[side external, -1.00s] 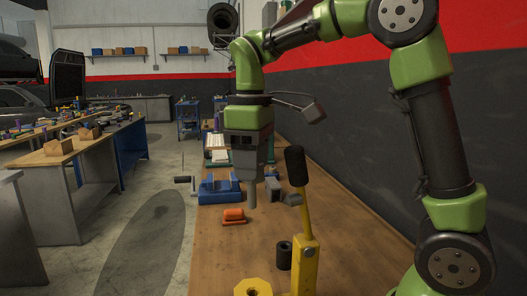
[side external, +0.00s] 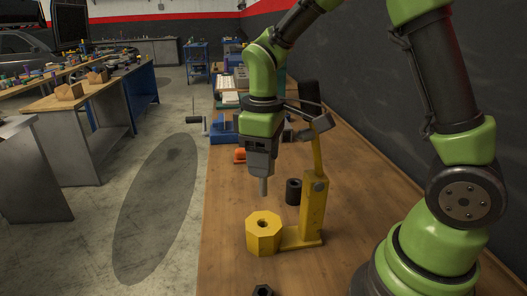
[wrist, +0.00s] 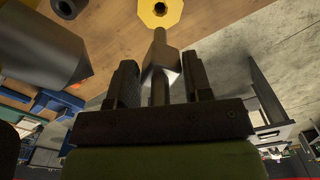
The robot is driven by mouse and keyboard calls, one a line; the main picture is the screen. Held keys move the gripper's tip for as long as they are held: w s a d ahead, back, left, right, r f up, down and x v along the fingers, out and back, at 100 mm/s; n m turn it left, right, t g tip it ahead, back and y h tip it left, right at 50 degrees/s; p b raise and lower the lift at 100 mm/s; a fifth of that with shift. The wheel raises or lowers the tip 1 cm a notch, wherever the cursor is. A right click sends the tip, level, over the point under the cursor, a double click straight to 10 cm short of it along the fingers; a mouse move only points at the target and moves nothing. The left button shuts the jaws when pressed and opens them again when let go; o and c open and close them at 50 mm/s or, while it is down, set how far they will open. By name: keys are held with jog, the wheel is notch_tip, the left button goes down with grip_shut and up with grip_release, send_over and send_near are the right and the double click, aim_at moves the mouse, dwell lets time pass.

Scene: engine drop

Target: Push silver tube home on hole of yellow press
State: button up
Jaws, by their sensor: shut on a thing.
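The silver tube (side external: 263,187) hangs upright from my gripper (side external: 262,174), which is shut on its upper part. In the wrist view the tube (wrist: 160,60) stands out between the two dark fingers of my gripper (wrist: 158,82). The yellow press (side external: 262,240) stands on the bench with an octagonal block, a round hole in its top, and a post with a dark-handled lever at its right. The tube's lower end is above the hole, with a gap showing. In the wrist view the press (wrist: 147,14) and its dark hole lie beyond the tube's end.
A black hollow cylinder (side external: 293,191) stands behind the press, close to the post. A dark nut (side external: 263,290) lies at the front. An orange block (side external: 239,156) and a blue vise (side external: 222,133) are farther back. Bare bench (side external: 225,220) lies left of the press.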

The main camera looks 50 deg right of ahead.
aim_at(264, 196)
jog(key=shift+f, duration=2.8)
jog(key=shift+f, duration=0.2)
jog(key=shift+f, duration=3)
jog(key=shift+f, duration=0.1)
jog(key=o, duration=1)
notch_tip(264, 196, up, 10)
